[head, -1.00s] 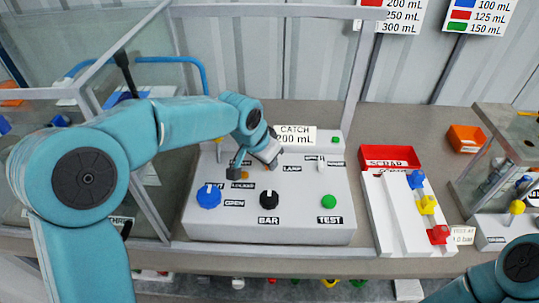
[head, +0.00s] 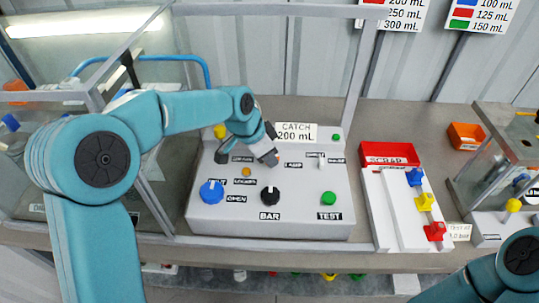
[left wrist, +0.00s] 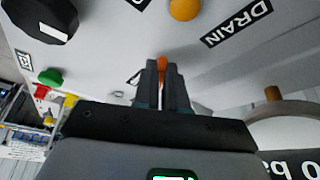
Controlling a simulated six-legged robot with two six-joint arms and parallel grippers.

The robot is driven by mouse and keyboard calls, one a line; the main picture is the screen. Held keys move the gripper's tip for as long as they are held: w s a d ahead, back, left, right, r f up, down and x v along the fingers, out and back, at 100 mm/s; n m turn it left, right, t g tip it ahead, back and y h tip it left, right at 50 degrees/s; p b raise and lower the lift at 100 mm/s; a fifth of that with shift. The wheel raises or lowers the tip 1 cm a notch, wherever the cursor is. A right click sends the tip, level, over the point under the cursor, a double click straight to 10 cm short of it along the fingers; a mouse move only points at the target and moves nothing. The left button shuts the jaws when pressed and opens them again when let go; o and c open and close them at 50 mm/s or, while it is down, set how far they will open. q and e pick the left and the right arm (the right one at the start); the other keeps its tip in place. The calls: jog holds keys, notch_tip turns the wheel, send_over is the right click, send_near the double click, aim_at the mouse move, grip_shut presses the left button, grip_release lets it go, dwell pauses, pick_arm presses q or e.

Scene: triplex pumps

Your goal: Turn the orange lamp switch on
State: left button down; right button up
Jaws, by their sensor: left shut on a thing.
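My left gripper (head: 272,160) is at the grey control box (head: 270,228), just left of the lamp label (head: 293,166). In the left wrist view its two dark fingers (left wrist: 164,72) are close together. They are shut on the orange lamp switch (left wrist: 162,62), whose tip shows between the fingertips. The switch is hidden by the gripper in the head view, and its tilt cannot be told. A bright lamp tube (head: 82,22) glows at the top left, over the glass enclosure. My right gripper is out of view.
The box carries a blue knob (head: 211,192), a black knob (head: 268,196), a green button (head: 329,198), a white switch (head: 322,162) and a round orange button (head: 246,172). A red scrap tray (head: 388,153) stands to the right. The glass enclosure's frame (head: 152,205) is close on the left.

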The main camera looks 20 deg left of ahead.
pick_arm(q)
jog(key=shift+a+r, duration=0.1)
jog(key=c, duration=1.2)
grip_release()
jog(key=shift+c, duration=0.2)
jog(key=shift+o, duration=0.2)
jog(key=shift+s, duration=0.2)
jog(key=shift+w, duration=0.15)
jog(key=shift+r, duration=0.35)
jog(key=v, duration=1.6)
jog(key=shift+f, duration=0.15)
